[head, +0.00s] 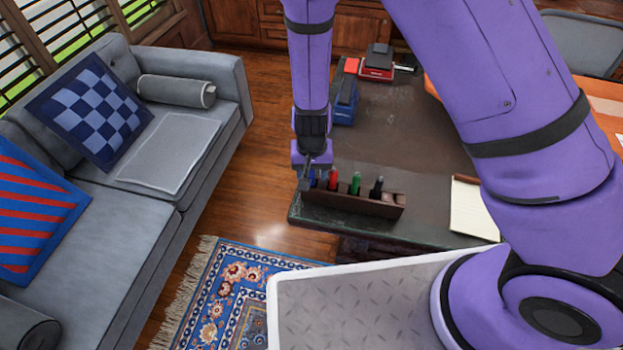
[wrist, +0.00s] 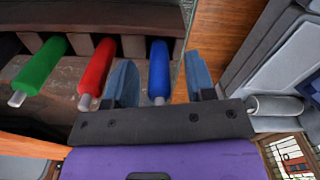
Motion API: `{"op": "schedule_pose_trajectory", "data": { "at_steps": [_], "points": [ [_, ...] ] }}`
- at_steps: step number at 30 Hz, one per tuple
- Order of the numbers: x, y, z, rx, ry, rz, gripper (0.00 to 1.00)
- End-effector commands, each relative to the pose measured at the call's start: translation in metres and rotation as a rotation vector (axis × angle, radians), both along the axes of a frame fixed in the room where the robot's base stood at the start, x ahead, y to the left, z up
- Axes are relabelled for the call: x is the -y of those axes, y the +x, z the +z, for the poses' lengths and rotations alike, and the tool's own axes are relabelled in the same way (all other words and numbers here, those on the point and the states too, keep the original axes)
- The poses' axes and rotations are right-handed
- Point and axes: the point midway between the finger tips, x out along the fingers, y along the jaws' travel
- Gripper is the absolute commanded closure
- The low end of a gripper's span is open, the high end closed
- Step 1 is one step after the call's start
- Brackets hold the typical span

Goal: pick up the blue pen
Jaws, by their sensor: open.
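The blue pen (wrist: 159,70) stands in the end slot of a dark wooden pen holder (head: 352,200) at the near edge of the desk. In the head view the blue pen (head: 313,178) is partly hidden by my gripper (head: 308,178). In the wrist view my gripper (wrist: 161,85) is open, with one finger on each side of the blue pen. A gap shows between the pen and each finger.
A red pen (wrist: 97,68) and a green pen (wrist: 40,68) stand in neighbouring slots, the red one close to one finger. A black pen (head: 376,187) stands farther along. A notepad (head: 473,207) lies right of the holder. A grey sofa (head: 135,222) is at left.

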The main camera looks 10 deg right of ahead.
Motion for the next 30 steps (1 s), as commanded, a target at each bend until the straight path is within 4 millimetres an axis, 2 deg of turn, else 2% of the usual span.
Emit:
{"op": "schedule_pose_trajectory", "data": {
  "at_steps": [8,9,15,16,25,30],
  "points": [
    [0.000,0.000,-0.005,0.000,0.000,0.000,0.50],
    [0.000,0.000,-0.005,0.000,0.000,0.000,0.52],
    [0.000,0.000,-0.004,0.000,0.000,0.000,0.98],
    [0.000,0.000,-0.004,0.000,0.000,0.000,1.00],
    [0.000,0.000,-0.002,0.001,0.001,0.000,1.00],
    [-0.001,0.000,0.015,0.003,0.002,0.002,1.00]
  ]
}}
